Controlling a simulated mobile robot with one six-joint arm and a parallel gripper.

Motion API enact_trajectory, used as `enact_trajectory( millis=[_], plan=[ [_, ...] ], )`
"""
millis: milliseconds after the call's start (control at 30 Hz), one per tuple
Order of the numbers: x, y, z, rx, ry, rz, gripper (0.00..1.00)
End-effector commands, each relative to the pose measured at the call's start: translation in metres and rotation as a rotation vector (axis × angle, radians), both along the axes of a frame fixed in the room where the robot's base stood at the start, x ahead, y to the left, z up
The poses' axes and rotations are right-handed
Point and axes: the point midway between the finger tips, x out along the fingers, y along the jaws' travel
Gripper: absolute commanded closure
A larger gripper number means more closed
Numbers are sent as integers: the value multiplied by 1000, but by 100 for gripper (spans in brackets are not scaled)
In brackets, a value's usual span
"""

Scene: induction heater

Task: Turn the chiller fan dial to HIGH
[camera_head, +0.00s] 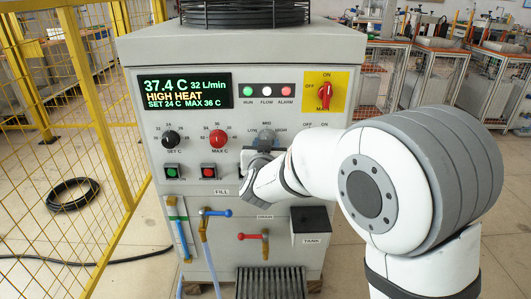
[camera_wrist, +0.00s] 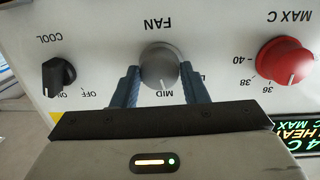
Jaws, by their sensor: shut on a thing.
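The chiller fan dial (camera_wrist: 160,62) is a round grey knob on the panel, shown upside down in the wrist view with FAN and MID lettered beside it. My gripper (camera_wrist: 158,72) has its two blue fingers on either side of the knob, shut on it. In the head view my gripper (camera_head: 262,158) is at the panel below the LOW, MID and HIGH marks and hides most of the dial. Part of the LOW lettering and all of HIGH are hidden in the wrist view.
The red MAX C dial (camera_wrist: 285,62) and the black COOL dial (camera_wrist: 58,76) flank the fan dial. The display (camera_head: 187,90) reads 37.4 C and HIGH HEAT. A red main switch (camera_head: 324,95) sits upper right. Blue and red valve handles (camera_head: 218,212) are below my gripper.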

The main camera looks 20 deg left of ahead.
Motion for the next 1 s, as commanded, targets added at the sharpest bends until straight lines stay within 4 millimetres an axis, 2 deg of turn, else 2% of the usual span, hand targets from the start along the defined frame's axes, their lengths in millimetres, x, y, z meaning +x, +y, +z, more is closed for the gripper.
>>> enact_trajectory(
  millis=[1000],
  plan=[
    [1,-3,-4,921,265,1,83]
  ],
)
